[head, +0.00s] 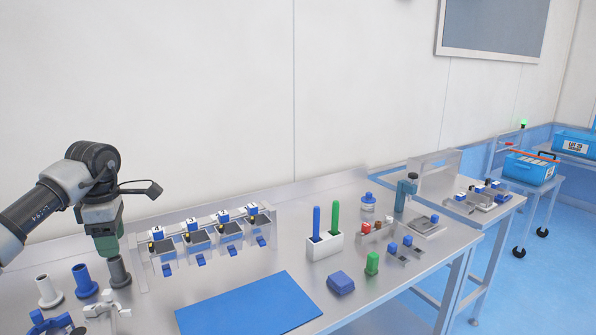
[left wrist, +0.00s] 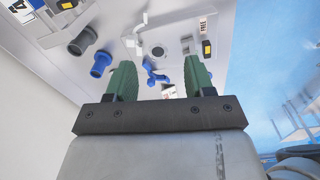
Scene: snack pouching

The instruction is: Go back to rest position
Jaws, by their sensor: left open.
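My left gripper (head: 107,246) hangs over the left end of the steel table, its green fingers pointing down. It is close above or behind the grey cup-like holder (head: 119,271); I cannot tell whether it touches. In the left wrist view the two green fingers of my left gripper (left wrist: 161,72) stand apart with nothing between them. My right gripper is not seen.
A blue holder (head: 85,281) and a white one (head: 48,291) stand beside the grey one. A numbered rack (head: 205,242) runs behind a blue mat (head: 248,305). A white block (head: 324,246) holds blue and green sticks. The mat is bare.

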